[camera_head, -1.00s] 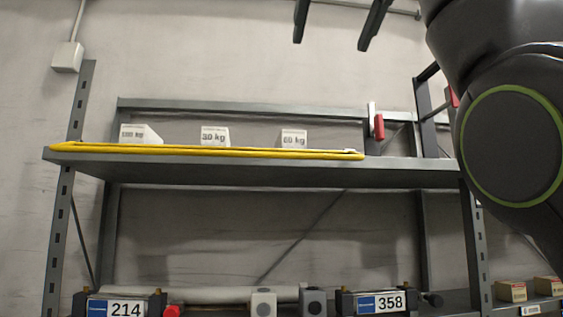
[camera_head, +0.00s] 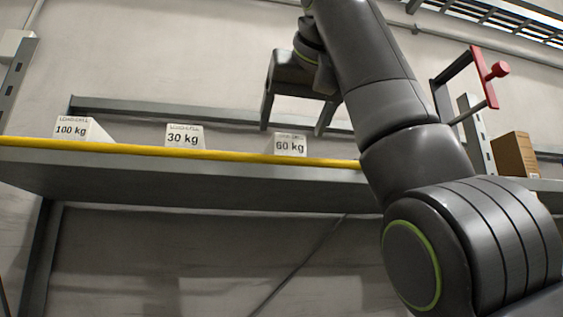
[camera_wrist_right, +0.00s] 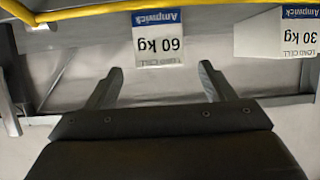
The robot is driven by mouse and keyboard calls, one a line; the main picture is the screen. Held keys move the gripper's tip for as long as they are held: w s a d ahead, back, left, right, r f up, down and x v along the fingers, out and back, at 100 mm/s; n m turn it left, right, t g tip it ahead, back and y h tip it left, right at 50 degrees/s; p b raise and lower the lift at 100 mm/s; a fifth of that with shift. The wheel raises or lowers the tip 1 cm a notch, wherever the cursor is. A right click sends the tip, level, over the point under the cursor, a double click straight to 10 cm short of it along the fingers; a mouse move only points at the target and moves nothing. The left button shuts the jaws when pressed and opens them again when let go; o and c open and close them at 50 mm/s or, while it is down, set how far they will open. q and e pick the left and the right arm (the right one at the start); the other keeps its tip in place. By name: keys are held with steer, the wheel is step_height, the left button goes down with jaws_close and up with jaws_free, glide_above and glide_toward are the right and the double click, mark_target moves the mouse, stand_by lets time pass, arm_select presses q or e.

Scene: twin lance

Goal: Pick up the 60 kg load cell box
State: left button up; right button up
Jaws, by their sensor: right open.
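The 60 kg load cell box (camera_head: 290,147) is a small white box with a printed label. It stands on the grey shelf (camera_head: 200,183) behind the yellow front rail. In the right wrist view it shows upside down (camera_wrist_right: 158,45). My right gripper (camera_head: 292,131) is open and points down just above the box. Its fingertips (camera_wrist_right: 160,67) sit to either side of the box's near edge in the wrist view, with a gap on each side. I see no contact. My left gripper is not in view.
The 30 kg box (camera_head: 184,137) and the 100 kg box (camera_head: 78,129) stand to the left on the same shelf. The yellow rail (camera_head: 120,149) runs along the front edge. A red-handled fixture (camera_head: 486,78) and a cardboard box (camera_head: 513,156) are at the right.

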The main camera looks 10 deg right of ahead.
mark_target(284, 152)
steer(key=x, duration=0.2)
steer(key=shift+w+f, duration=0.1)
steer(key=shift+w, duration=0.45)
steer(key=p+x, duration=0.1)
steer(key=x, duration=0.4)
steer(key=shift+w+f, duration=0.2)
steer(key=shift+s, duration=0.25)
steer(key=shift+c, duration=0.7)
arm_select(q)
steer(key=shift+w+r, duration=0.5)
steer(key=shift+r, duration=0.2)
arm_select(e)
steer(key=shift+r, duration=0.1)
steer(key=c, duration=1.2)
